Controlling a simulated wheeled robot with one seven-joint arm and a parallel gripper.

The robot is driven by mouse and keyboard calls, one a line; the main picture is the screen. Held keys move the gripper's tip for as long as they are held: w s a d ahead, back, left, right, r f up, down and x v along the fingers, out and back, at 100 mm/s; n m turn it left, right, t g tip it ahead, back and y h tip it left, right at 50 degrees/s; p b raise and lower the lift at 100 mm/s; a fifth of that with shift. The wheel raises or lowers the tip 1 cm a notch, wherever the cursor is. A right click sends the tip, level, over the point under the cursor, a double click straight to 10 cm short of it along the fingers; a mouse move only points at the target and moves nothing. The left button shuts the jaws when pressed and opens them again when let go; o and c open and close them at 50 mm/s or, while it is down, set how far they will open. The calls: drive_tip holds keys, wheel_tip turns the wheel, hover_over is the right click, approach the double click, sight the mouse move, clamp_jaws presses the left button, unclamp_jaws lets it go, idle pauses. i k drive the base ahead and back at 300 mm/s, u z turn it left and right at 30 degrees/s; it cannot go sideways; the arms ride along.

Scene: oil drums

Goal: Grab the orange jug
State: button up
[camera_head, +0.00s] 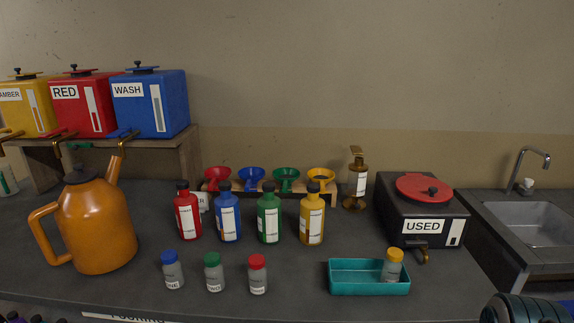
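The orange jug (97,226) stands upright on the dark counter at the left. Its loop handle (45,236) points left, its spout rises to the upper right, and a dark lid with a knob sits on top. The spout tip is close to the front of the wooden shelf. Nothing is holding the jug. I cannot make out my gripper in this view.
Small capped jars (214,275) stand right of the jug, with coloured bottles (228,218) behind them. A teal tray (368,286) holds an orange-capped jar. The wooden shelf (160,150) carries drums behind the jug. A dark ribbed shape (526,308), unclear, fills the lower right corner.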

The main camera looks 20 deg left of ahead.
sight(93, 220)
drive_tip(key=u, duration=2.15)
drive_tip(key=k, duration=0.6)
drive_tip(key=u, duration=0.8)
drive_tip(key=i, duration=2)
drive_tip(key=z, duration=0.6)
